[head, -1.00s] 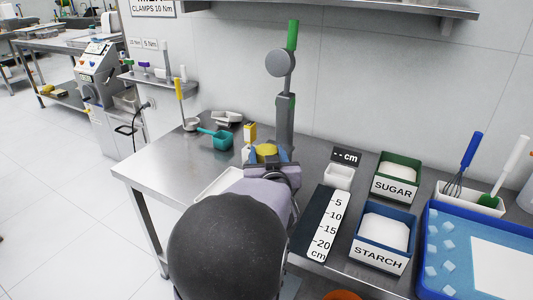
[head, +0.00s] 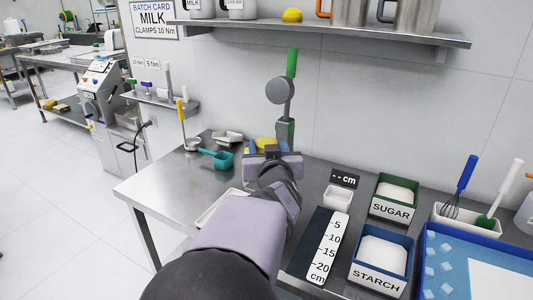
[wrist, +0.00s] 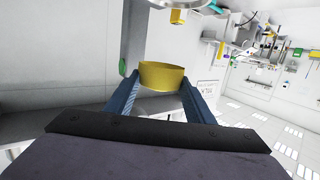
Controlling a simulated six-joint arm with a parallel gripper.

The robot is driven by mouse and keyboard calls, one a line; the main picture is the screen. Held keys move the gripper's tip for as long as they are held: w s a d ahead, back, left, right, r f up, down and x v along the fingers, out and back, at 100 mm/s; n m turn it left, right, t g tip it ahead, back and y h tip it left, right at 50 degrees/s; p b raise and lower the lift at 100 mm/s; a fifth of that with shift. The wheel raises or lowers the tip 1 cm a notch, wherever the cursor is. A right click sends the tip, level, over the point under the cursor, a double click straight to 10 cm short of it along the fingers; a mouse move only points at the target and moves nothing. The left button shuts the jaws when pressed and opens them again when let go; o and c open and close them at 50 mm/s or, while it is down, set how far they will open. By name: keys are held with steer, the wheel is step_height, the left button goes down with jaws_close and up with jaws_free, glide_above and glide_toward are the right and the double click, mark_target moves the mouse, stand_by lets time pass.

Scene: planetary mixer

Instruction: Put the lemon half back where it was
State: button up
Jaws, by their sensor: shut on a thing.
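My gripper (head: 265,148) is shut on a yellow lemon half (head: 263,142) and holds it in front of the grey post at the back of the steel table. In the wrist view the lemon half (wrist: 162,78) sits between the two blue fingers, with its yellow side facing the camera. In the head view my wrist hides its lower part. A second yellow domed piece, which looks like another lemon half (head: 292,15), lies on the wall shelf (head: 330,34).
Metal pots (head: 393,12) and white-labelled containers (head: 236,8) stand on the shelf beside the yellow piece. A grey post with a green top (head: 291,62) rises behind my gripper. Sugar (head: 396,197) and starch (head: 381,259) bins and a ruler plate (head: 322,247) occupy the table's right.

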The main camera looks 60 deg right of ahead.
steer(key=w+a+f+n+t+y+b, duration=0.2)
steer(key=w+a+f+b, duration=0.5)
steer(key=w, duration=0.4)
steer(key=w+a+f+n+t+y+b, duration=0.2)
steer(key=w+a+f+b, duration=0.4)
steer(key=w+f, duration=0.35)
steer(key=s+d+m+g+h, duration=0.4)
steer(key=s+d, duration=0.1)
steer(key=d, duration=0.1)
steer(key=shift+s+d, duration=0.25)
steer(key=shift+s, duration=0.05)
steer(key=shift+f, duration=0.15)
steer(key=shift+f+b, duration=1.9)
steer(key=shift+f, duration=3.05)
steer(key=shift+f, duration=0.15)
steer(key=o, duration=0.7)
steer(key=shift+f, duration=0.1)
steer(key=shift+o, duration=0.8)
